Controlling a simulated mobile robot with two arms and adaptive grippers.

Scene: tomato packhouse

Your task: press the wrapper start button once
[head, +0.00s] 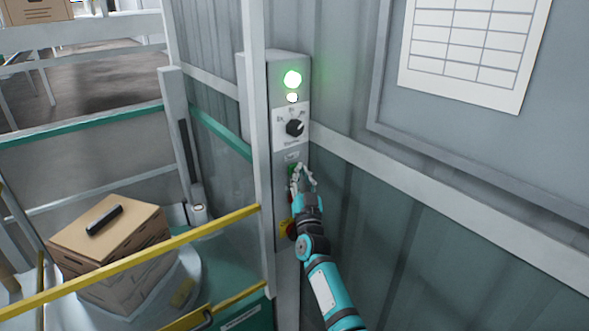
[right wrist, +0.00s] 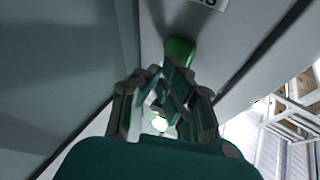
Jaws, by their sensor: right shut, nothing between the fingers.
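The control box (head: 290,60) is a narrow grey panel on a post. A green button (head: 292,171) sits below its selector knob, partly hidden by my fingers. In the right wrist view the green button (right wrist: 180,50) shows just beyond the fingertips. My right gripper (head: 302,172) is shut and empty, with its tips at the green button; I cannot tell whether they touch it. My right gripper (right wrist: 172,78) also fills the middle of the right wrist view. My left gripper is not in view.
A lit green lamp (head: 292,79), a small white lamp (head: 292,97) and a black selector knob (head: 294,127) are higher on the panel. A yellow rail (head: 130,262) crosses at left before stacked cartons (head: 110,240). A wall with a paper chart (head: 475,50) stands at right.

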